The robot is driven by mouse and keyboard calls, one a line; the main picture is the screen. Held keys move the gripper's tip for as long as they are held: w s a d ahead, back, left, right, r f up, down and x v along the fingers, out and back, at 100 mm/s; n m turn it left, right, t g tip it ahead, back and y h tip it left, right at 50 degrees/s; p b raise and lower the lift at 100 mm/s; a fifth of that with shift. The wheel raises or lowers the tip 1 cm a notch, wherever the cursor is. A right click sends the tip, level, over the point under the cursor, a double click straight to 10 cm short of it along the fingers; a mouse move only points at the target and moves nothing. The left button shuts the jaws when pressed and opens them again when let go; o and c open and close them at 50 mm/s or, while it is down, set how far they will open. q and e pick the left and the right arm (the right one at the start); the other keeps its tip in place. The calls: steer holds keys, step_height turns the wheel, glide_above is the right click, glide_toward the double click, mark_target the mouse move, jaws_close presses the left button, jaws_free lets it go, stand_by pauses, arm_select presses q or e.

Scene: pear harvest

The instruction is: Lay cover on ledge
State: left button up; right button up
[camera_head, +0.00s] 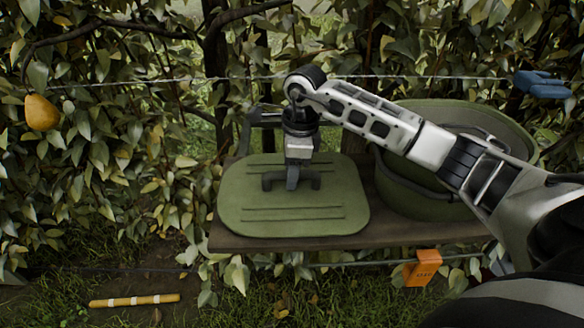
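The cover is a green, rounded, ribbed panel (247,196) with a dark bridge-shaped handle. It looks level and appears to rest on the left part of the brown wooden ledge (390,233); any small gap beneath it cannot be made out. My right gripper (292,182) points straight down at the middle of the cover, with a dark finger across the handle. The far finger is hidden, so its grip cannot be told. My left gripper is out of view.
A large green tub (425,203) stands on the ledge to the right of the cover, partly behind my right arm. An orange block (422,267) is by the ledge's front edge. A blue clip (541,85) and a pear (41,112) hang higher up. A banded stick (134,300) lies on the grass.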

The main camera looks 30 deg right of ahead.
steer(key=shift+r, duration=0.1)
steer(key=shift+r, duration=0.25)
step_height(320, 180, up, 12)
steer(key=d, duration=0.1)
steer(key=shift+s+f, duration=0.25)
steer(key=shift+s, duration=0.1)
steer(key=shift+d, duration=0.1)
